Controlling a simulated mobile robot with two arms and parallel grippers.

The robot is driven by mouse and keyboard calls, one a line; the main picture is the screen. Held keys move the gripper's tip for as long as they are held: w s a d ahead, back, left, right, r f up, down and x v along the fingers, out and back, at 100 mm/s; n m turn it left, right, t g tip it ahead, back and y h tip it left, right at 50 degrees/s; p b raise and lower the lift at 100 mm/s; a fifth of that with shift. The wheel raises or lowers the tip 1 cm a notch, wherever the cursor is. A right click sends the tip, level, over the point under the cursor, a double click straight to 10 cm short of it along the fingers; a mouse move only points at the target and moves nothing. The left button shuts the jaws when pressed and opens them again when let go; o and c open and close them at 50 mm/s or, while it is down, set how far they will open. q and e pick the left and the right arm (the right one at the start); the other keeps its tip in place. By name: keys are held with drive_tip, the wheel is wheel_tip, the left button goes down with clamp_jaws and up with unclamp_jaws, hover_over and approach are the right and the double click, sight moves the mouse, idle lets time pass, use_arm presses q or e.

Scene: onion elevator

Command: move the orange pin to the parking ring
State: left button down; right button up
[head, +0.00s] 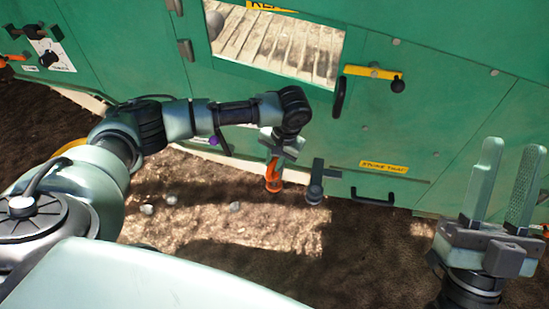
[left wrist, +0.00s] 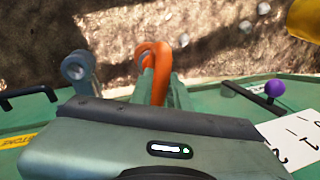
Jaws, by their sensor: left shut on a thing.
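The orange pin (head: 273,180) has a looped handle and is low in front of the green machine wall. My left gripper (head: 279,153) is above it, with its jaws shut on the loop. In the left wrist view the orange loop (left wrist: 158,62) shows between the fingers (left wrist: 168,92). A grey ring on a bracket (head: 315,188) stands just right of the pin, apart from it, and also shows in the left wrist view (left wrist: 77,68). I cannot tell whether the pin's lower end sits in a holder. My right gripper (head: 511,165) is open and empty at the far right.
The green wall has a stone tray label (head: 384,167), a black handle (head: 372,199) and a yellow lever (head: 372,72). A purple knob (left wrist: 274,88) is near the left arm. Pale stones (head: 146,209) lie on the soil. The ground in front is otherwise clear.

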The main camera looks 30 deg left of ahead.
use_arm(q)
drive_tip(key=shift+f, duration=1)
drive_tip(key=c, duration=1.3)
unclamp_jaws()
